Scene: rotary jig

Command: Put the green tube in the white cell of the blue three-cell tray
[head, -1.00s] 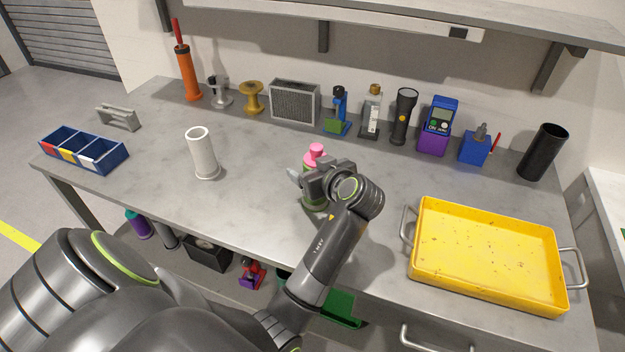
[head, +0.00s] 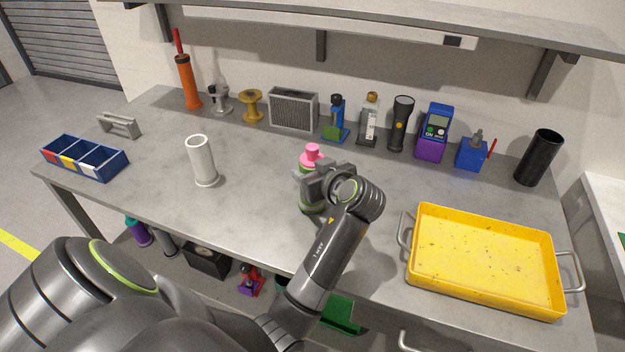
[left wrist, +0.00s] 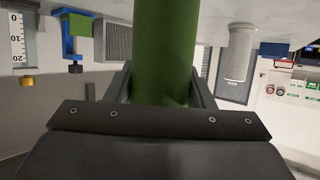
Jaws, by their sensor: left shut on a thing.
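The green tube (left wrist: 163,50) fills the middle of the left wrist view, between the two fingers of my left gripper (left wrist: 163,88). In the head view a pink top (head: 312,153) shows above my left gripper (head: 316,186), with a little green below. The gripper is shut on the tube, which stands about upright at the middle of the bench; its base is mostly hidden by my arm. The blue three-cell tray (head: 113,169) lies at the bench's left end. Its front labels are red, yellow and white; the white cell (head: 100,158) is the rightmost. My right gripper is not in view.
A white cylinder (head: 202,162) stands between the tube and the tray. A grey handle (head: 120,125) lies behind the tray. A yellow pan (head: 485,260) is at the right. Several items line the back, including a grey vent box (head: 293,109) and flashlight (head: 401,122).

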